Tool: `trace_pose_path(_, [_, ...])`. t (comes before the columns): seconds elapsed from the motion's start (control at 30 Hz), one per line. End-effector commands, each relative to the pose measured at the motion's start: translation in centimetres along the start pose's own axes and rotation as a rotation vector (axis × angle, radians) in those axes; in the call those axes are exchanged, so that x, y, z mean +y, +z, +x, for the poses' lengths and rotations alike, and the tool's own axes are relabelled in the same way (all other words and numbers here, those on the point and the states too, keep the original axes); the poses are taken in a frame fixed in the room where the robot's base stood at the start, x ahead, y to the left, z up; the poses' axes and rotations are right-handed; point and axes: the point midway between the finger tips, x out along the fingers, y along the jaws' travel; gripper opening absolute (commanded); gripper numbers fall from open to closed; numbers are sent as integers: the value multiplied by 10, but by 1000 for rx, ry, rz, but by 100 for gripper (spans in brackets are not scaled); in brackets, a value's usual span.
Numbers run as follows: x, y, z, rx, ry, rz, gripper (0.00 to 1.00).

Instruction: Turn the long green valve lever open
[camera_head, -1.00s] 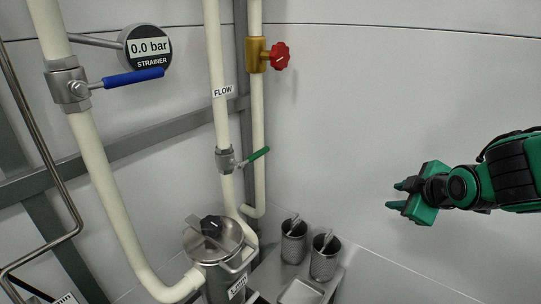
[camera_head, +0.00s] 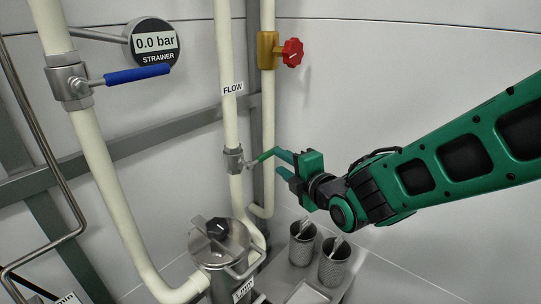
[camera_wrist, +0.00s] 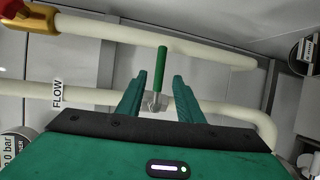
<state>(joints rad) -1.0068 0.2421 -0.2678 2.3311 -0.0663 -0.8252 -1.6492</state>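The green valve lever (camera_head: 264,155) sticks out to the right and slightly up from a metal valve (camera_head: 233,161) on the cream pipe labelled FLOW. My gripper (camera_head: 279,163) is just right of the lever with its fingers pointing at it. In the wrist view the green lever (camera_wrist: 161,72) stands between the two fingers (camera_wrist: 158,84), with a gap on each side. The gripper is open and holds nothing. In the head view the lever's tip is close to or partly overlapped by the upper finger.
A red-knobbed brass valve (camera_head: 292,52) is on the pipe above. A blue lever (camera_head: 138,76) and a 0.0 bar gauge (camera_head: 155,44) are at left. A lidded strainer pot (camera_head: 219,240) and metal cups (camera_head: 302,242) stand below. Free space lies right of the pipes.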

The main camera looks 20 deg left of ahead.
Motion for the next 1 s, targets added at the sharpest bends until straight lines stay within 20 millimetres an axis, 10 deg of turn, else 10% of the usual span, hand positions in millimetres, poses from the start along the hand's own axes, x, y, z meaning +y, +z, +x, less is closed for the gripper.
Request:
trace_pose_path(0.4, [-1,3,68,-5,-2,1,33])
trace_pose_path(0.9, [-1,4,84,-5,-3,3,33])
trace_pose_path(1.0, [-1,4,84,-5,-3,3,12])
